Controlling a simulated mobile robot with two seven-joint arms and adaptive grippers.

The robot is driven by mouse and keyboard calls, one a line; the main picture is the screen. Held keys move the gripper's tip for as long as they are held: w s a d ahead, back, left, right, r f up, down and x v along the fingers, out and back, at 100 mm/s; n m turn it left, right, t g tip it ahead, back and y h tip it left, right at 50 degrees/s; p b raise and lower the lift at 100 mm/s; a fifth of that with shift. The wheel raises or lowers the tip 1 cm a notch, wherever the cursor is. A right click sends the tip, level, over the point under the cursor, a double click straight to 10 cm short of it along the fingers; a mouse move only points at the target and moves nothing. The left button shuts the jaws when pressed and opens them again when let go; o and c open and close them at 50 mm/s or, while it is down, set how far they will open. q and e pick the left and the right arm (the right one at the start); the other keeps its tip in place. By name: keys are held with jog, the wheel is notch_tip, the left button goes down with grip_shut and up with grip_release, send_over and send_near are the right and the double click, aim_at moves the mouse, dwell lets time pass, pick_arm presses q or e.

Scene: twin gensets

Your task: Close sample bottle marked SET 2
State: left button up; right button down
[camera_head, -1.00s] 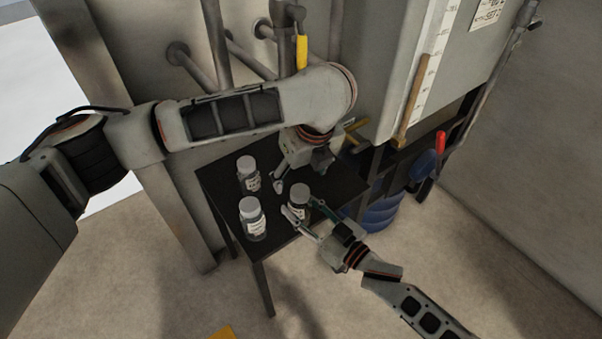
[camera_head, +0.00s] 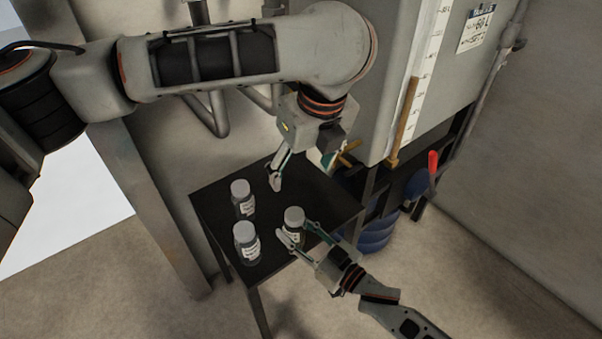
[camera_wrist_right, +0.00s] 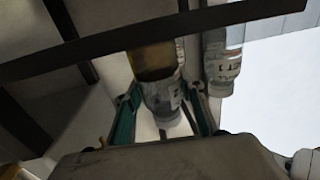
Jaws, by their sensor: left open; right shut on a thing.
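A neighbouring bottle (camera_wrist_right: 224,68) there has a label that seems to read SET 1. The front-left bottle (camera_head: 246,243) and back-left bottle (camera_head: 242,197) stand apart. My left gripper (camera_head: 303,170) is open and empty above the table's back part.
A grey tank (camera_head: 425,75) with a level scale stands behind on the right. A red-handled tool (camera_head: 433,165) and blue containers (camera_head: 378,230) are right of the table. A grey post (camera_head: 160,215) rises at left. The table's right part is fairly clear.

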jog(key=c, duration=1.2)
grip_release()
jog(key=v, duration=1.2)
